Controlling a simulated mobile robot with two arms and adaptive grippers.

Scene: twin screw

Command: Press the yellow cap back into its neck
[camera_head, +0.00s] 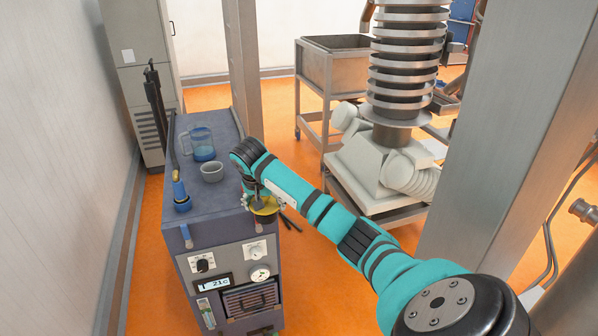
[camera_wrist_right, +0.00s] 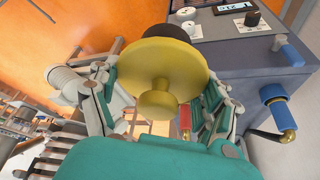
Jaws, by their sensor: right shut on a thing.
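The yellow cap (camera_head: 265,207) is at the end of my right arm, beside the upper front right corner of the blue-grey cabinet. In the right wrist view the cap (camera_wrist_right: 150,62) is a wide disc with a round knob facing the camera. My right gripper (camera_wrist_right: 157,95) is shut on the cap, with a finger at either side. A dark round part shows behind the disc; I cannot tell whether it belongs to the cap or is the neck. No neck is clearly visible in either view. My left gripper is not in view.
The cabinet top (camera_head: 203,207) carries a clear blue jug (camera_head: 203,146), a grey cup (camera_head: 212,172) and a blue-handled fitting (camera_head: 181,194). A red-handled part (camera_wrist_right: 185,120) shows beside the cap. A post (camera_head: 243,65) stands behind; a ribbed column (camera_head: 405,60) stands to the right.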

